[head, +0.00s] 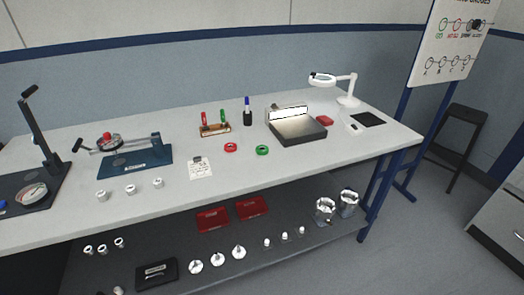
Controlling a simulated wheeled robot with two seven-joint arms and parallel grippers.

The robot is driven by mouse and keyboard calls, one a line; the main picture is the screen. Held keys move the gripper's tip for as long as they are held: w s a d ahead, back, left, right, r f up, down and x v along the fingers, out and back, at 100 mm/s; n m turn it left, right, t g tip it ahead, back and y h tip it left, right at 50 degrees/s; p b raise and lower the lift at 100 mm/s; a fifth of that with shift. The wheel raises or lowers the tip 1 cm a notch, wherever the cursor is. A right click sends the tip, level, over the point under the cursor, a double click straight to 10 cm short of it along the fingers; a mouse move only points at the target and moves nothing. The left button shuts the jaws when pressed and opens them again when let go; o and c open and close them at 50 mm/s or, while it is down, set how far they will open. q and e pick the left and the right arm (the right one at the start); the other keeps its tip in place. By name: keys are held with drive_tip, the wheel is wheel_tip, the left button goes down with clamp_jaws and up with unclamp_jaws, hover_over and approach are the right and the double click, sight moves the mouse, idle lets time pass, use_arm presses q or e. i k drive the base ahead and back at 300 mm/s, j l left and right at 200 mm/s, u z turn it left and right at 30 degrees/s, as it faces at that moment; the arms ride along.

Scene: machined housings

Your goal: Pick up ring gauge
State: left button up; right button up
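Two ring-shaped parts that look like ring gauges lie flat on the light grey bench top (330,170). One is a red ring (231,147) near the middle of the bench. The other is a green ring (262,150) just to its right, a small gap apart. Nothing covers either ring. The frames do not show which one the task means. Neither my left nor my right gripper is in view.
Behind the rings are a wooden rack (215,130) with red and green handled tools and a pen cup (248,118). A paper card (201,170) lies left. Bench space in front of the rings is clear.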

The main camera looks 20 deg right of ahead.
sight(261, 150)
drive_tip(key=i+l+u, duration=0.15)
drive_tip(key=l, duration=0.2)
drive_tip(key=i+l+u, duration=0.1)
drive_tip(key=l, duration=0.3)
drive_tip(key=i+l+u, duration=0.15)
drive_tip(key=l, duration=0.25)
drive_tip(key=i+l+u, duration=0.15)
drive_tip(key=l, duration=0.3)
